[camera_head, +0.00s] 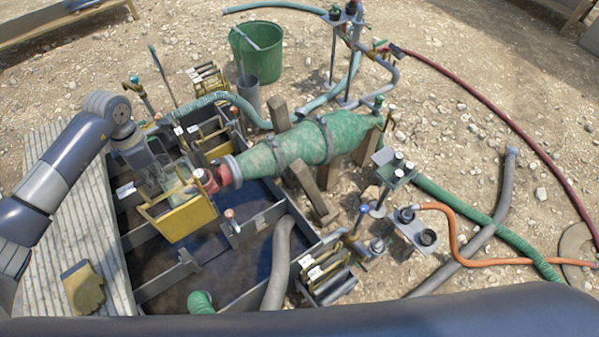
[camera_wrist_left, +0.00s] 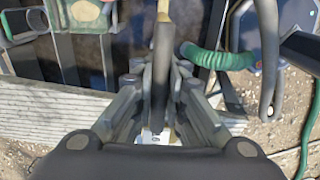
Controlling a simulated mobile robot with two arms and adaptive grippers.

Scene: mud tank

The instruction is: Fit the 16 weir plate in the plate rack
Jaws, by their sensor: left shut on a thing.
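My left gripper (camera_head: 165,180) reaches in from the left over the mud tank and is shut on the handle bar of a yellow-framed plate (camera_head: 187,218). I take this for the weir plate; its number is not readable. The plate hangs below the gripper over the tank. In the left wrist view the fingers (camera_wrist_left: 160,85) close on a dark bar (camera_wrist_left: 160,65), with a white tag (camera_wrist_left: 155,137) near it. A rack of several dark plates with white tags (camera_head: 325,272) stands at the tank's lower right; another group (camera_head: 207,80) stands behind the tank. My right gripper is not in view.
The mud tank has grey dividing walls (camera_head: 165,277). A green tapered vessel with a red end (camera_head: 315,143) lies close to the right of the plate. A grey hose (camera_head: 279,265) dips into the tank.

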